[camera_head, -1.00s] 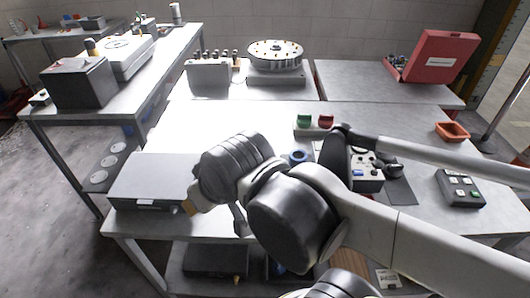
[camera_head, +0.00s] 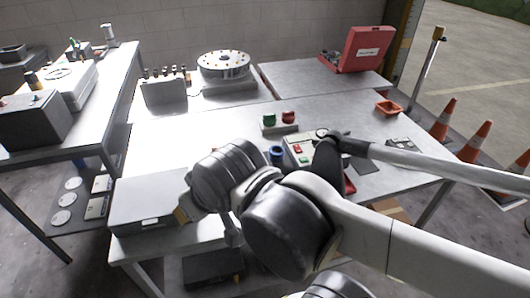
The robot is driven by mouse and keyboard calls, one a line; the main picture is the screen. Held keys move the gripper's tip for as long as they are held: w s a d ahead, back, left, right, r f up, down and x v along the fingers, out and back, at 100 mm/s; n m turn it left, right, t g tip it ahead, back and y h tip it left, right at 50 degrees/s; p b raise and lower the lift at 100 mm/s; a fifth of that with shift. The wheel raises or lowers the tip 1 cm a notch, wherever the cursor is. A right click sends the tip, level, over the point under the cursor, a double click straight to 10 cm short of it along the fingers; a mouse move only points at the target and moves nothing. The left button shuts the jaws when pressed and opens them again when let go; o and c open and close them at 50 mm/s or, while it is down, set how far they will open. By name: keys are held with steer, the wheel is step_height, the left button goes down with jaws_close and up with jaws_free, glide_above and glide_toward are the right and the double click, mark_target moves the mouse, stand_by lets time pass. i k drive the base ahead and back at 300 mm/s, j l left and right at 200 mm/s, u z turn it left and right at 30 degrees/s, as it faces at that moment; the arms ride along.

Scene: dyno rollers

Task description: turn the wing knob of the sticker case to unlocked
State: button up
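No wing knob can be made out, and I cannot tell for certain which box is the sticker case. A flat grey case (camera_head: 150,198) lies closed at the front left of the bench, with a small pale patch on its front face. A red case (camera_head: 367,50) stands open on the back table, with a white label on its lid. My arm reaches in from the right, its ribbed wrist part beside the grey case's right end. My gripper's fingers are too unclear there to tell whether they are open or shut, or touching the case.
The bench holds a green and red button box (camera_head: 279,122), a blue ring (camera_head: 277,153), a control box (camera_head: 300,150) partly behind my arm, and an orange tray (camera_head: 388,107). A round dial unit (camera_head: 224,66) stands behind. Orange cones (camera_head: 474,140) stand on the right floor.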

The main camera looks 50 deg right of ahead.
mark_target(178, 226)
steer(key=l+u, duration=0.4)
steer(key=l, duration=0.25)
steer(key=z, duration=0.85)
steer(key=k+u, duration=0.25)
steer(key=u, duration=0.15)
steer(key=k+j+u, duration=0.2)
steer(key=u, duration=0.2)
steer(key=k+j+u, duration=0.15)
steer(key=u, duration=0.2)
